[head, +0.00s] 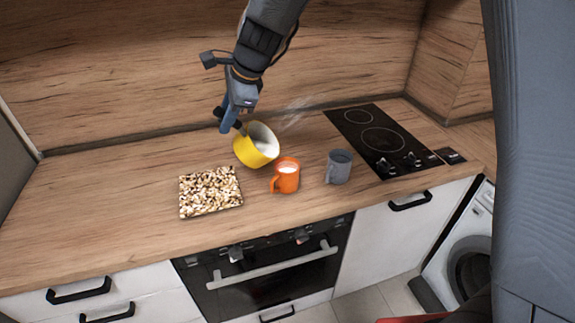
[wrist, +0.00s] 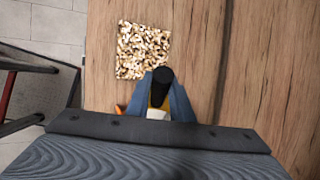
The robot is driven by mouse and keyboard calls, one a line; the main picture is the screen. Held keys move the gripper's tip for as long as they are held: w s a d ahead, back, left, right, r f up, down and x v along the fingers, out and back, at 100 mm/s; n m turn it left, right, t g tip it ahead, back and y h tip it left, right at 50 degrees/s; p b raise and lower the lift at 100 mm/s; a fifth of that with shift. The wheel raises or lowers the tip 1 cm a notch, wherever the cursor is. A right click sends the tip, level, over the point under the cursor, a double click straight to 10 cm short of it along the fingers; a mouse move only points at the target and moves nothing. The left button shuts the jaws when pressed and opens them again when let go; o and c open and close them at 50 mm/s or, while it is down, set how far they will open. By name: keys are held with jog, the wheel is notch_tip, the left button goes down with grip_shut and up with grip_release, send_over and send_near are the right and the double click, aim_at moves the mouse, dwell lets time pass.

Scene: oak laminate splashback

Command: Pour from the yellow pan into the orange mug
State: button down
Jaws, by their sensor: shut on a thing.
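The yellow pan (head: 256,148) is tilted in the head view, its pale inside facing up and to the right. My gripper (head: 231,117) is shut on its dark handle, to the upper left of the pan body. The orange mug (head: 286,176) stands upright on the counter, just to the lower right of the pan, with something whitish inside. In the wrist view my gripper (wrist: 165,100) is around the black handle end. A bit of the yellow pan (wrist: 158,104) shows between the fingers, and a sliver of the orange mug (wrist: 119,110) shows left of them.
A tray covered with pale and brown pieces (head: 210,191) lies left of the mug. A grey mug (head: 339,166) stands right of the orange one. The black hob (head: 381,139) is further right. The counter's left side is clear.

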jog(key=w+a+f+g+h+b, duration=0.1)
jog(key=a+f+h+b, duration=0.3)
jog(key=a+f+h, duration=0.5)
jog(key=shift+w+a+f+n+g, duration=0.35)
jog(key=shift+w+a+f, duration=0.35)
jog(key=shift+a+f, duration=2.05)
jog(key=shift+d+f, duration=0.2)
jog(key=shift+d, duration=0.05)
